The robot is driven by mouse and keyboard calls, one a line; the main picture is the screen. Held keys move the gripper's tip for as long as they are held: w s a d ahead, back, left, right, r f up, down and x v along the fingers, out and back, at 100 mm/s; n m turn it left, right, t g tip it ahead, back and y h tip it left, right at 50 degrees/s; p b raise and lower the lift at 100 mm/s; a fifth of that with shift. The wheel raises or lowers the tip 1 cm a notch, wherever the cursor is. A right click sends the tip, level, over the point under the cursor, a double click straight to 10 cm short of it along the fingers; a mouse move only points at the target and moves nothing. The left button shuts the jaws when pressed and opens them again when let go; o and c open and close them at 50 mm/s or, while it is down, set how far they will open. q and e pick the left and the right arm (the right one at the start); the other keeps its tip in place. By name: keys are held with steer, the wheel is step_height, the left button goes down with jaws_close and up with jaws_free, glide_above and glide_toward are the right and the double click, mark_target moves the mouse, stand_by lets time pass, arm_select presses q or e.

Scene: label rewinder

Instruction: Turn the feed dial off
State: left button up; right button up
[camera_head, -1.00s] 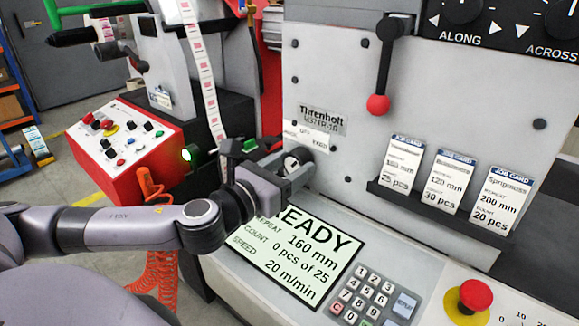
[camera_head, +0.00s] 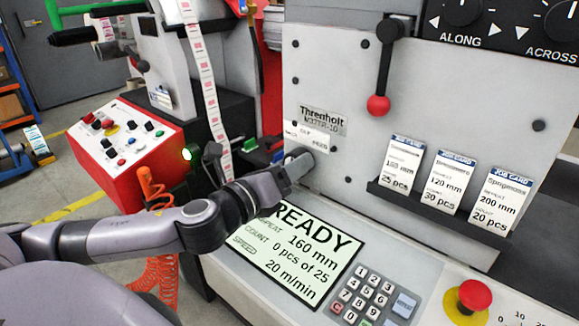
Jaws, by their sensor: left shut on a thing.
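The feed dial sits on the pale front panel (camera_head: 345,75) of the label rewinder, just below a small white label (camera_head: 312,140) whose wording is blurred. My left gripper (camera_head: 298,162) is at the panel, shut on the dial. Its fingers and wrist hide nearly all of the dial, so I cannot read which way the dial points. The screen (camera_head: 300,250) below reads READY, 160 mm, 0 pcs of 25 and 20 m/min. My right gripper is not in view.
A lever with a red knob (camera_head: 378,105) hangs on the panel. Three job cards stand in a black rack (camera_head: 440,210). A keypad (camera_head: 372,297) and a red stop button (camera_head: 475,295) are at the front. A red control box (camera_head: 125,145) stands at the left, beside the label strip (camera_head: 208,95).

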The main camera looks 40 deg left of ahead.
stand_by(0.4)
arm_select(q)
steer(key=o, duration=1)
steer(key=shift+o, duration=0.2)
steer(key=shift+s, duration=0.1)
steer(key=shift+s+a, duration=0.1)
steer(key=shift+s, duration=0.4)
steer(key=shift+s+a+b, duration=0.1)
steer(key=shift+s+b, duration=0.55)
steer(key=shift+s, duration=1.25)
steer(key=shift+s+p, duration=0.2)
steer(key=shift+p, duration=0.15)
steer(key=shift+s+a+p, duration=0.1)
steer(key=shift+s+p, duration=0.35)
steer(key=shift+s, duration=0.4)
